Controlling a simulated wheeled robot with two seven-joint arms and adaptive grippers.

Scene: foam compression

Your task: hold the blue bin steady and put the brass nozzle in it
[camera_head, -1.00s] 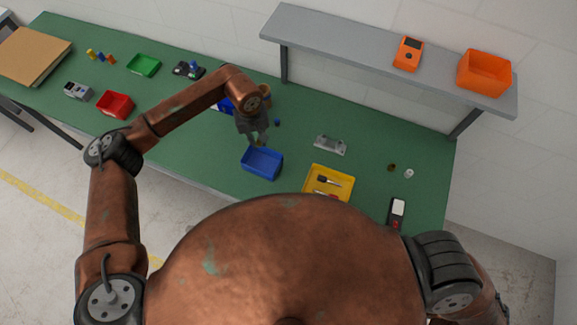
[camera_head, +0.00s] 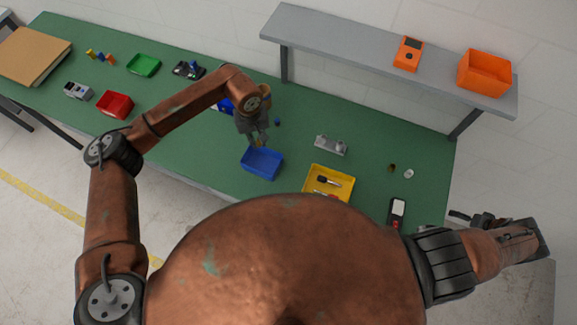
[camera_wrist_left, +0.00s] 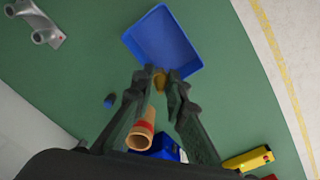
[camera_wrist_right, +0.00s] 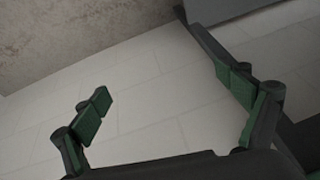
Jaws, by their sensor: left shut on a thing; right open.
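The blue bin (camera_head: 262,165) sits on the green table near its front edge; it also shows at the top of the left wrist view (camera_wrist_left: 165,42). My left gripper (camera_head: 257,143) is at the bin's back wall. A small brass-brown piece, seemingly the brass nozzle (camera_head: 391,167), stands on the right part of the table. My right gripper (camera_wrist_right: 165,108) is open and empty, off the table's right end, facing floor and wall.
A yellow tray (camera_head: 340,172) with tools is right of the bin. A grey metal block (camera_head: 331,145), a white piece (camera_head: 409,174) and a handheld meter (camera_head: 397,213) lie nearby. A shelf (camera_head: 380,60) overhangs the back. A red-banded tan cylinder (camera_wrist_left: 141,134) is close to my left gripper.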

